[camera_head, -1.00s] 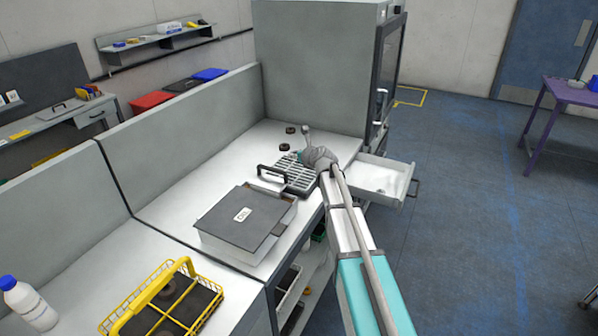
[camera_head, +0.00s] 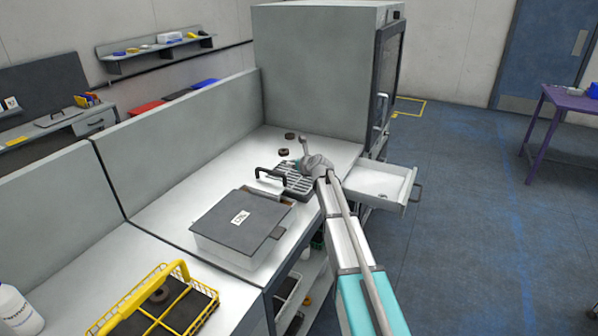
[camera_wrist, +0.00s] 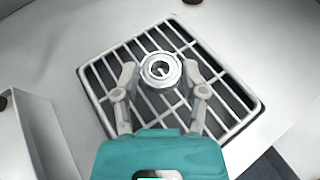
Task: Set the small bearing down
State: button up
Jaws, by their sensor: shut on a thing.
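In the wrist view the small bearing (camera_wrist: 160,70) is a shiny metal ring with a dark inner band and a light centre. My gripper (camera_wrist: 161,82) is shut on it, one finger on each side. It is over the white-barred grate (camera_wrist: 110,68), near its middle; I cannot tell whether the bearing touches the bars. In the head view the grate (camera_head: 290,187) lies on the white bench, and my gripper (camera_head: 300,168) is at its far end. The bearing is too small or hidden to make out there.
Dark rings (camera_head: 284,152) lie on the bench beyond the grate. A grey-lidded box (camera_head: 240,222) and a yellow wire basket (camera_head: 182,268) stand nearer. An open white drawer (camera_head: 380,182) sticks out at right, below a tall grey cabinet (camera_head: 310,70).

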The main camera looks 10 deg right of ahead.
aim_at(295, 176)
jog(key=shift+w+f+b, duration=0.5)
jog(key=shift+f+b, duration=1.5)
jog(key=shift+f, duration=0.05)
jog(key=shift+f+b, duration=0.3)
jog(key=o, duration=1.2)
jog(key=shift+r, duration=0.2)
jog(key=shift+s+r+p, duration=0.2)
jog(key=shift+r+p, duration=0.1)
jog(key=shift+p, duration=0.2)
jog(key=p+v, duration=0.4)
jog(key=v, duration=0.7)
jog(key=shift+s+d, duration=0.15)
jog(key=shift+s, duration=0.2)
